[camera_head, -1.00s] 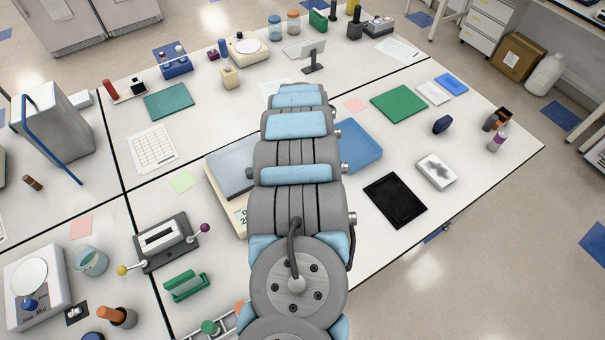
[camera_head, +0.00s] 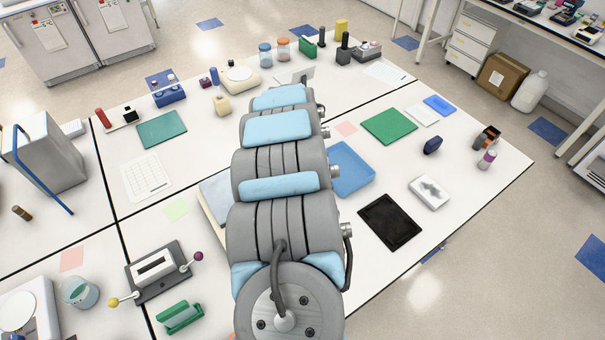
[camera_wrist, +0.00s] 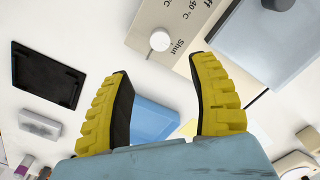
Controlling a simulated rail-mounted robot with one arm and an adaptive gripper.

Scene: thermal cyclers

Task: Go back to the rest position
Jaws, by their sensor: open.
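My gripper (camera_wrist: 165,105) shows in the wrist view with its two yellow, black-padded fingers spread apart and nothing between them. It hangs above the bench, near a beige thermal cycler (camera_wrist: 140,32) with printed text, a white knob and a grey lid (camera_wrist: 262,40). In the head view my arm runs up the middle and covers most of the cycler, leaving part of its grey lid (camera_head: 214,190) in sight at the left. The gripper itself is hidden behind the arm in the head view.
Right of my arm lie a blue tray (camera_head: 352,182), a black tray (camera_head: 390,222), a white box (camera_head: 428,193) and a green mat (camera_head: 389,126). A device with coloured knobs (camera_head: 160,270) and a green rack (camera_head: 180,317) stand at lower left. Bottles stand along the back edge.

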